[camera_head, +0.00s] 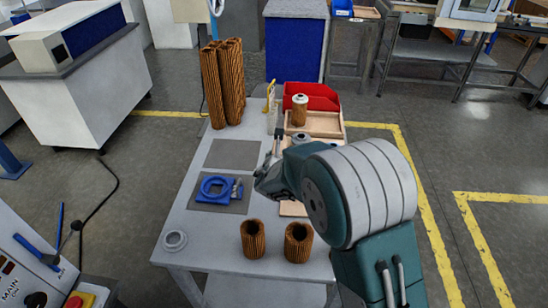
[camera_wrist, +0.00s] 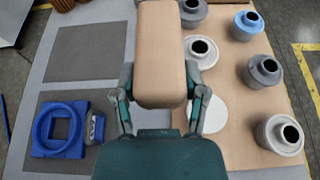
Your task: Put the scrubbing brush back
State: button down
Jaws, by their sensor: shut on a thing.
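My gripper (camera_wrist: 160,80) is shut on a tan block with rounded edges, which I take to be the scrubbing brush (camera_wrist: 160,45). The block sits between the two fingers and points away from the wrist. Its underside and any bristles are hidden. In the head view my gripper (camera_head: 264,180) is over the middle of the grey table (camera_head: 200,228), right of the blue ring fixture (camera_head: 216,188). My own arm hides much of the table's right side there.
Grey and blue caps, including a blue one (camera_wrist: 248,24), stand on a tan board (camera_wrist: 240,150) at right. A red bin (camera_head: 312,96) and wooden tray (camera_head: 325,124) are at the back. Brown cartridges (camera_head: 253,240) stand in front. A grey mat (camera_head: 233,154) is bare.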

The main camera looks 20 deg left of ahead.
jog(key=shift+w+a+f, duration=0.15)
jog(key=shift+w+a, duration=0.05)
jog(key=shift+a, duration=0.2)
jog(key=w+a+f, duration=0.1)
jog(key=w+f, duration=0.2)
jog(key=w, duration=0.1)
jog(key=w+a+f, duration=0.2)
jog(key=w+f, duration=0.1)
jog(key=w, duration=0.1)
jog(key=w+a+f, duration=0.2)
jog(key=w+f, duration=0.2)
jog(key=shift+w+a, duration=0.2)
jog(key=shift+w, duration=0.05)
jog(key=shift+f, duration=1.4)
jog(key=shift+f, duration=0.1)
jog(key=shift+c, duration=0.7)
grip_release()
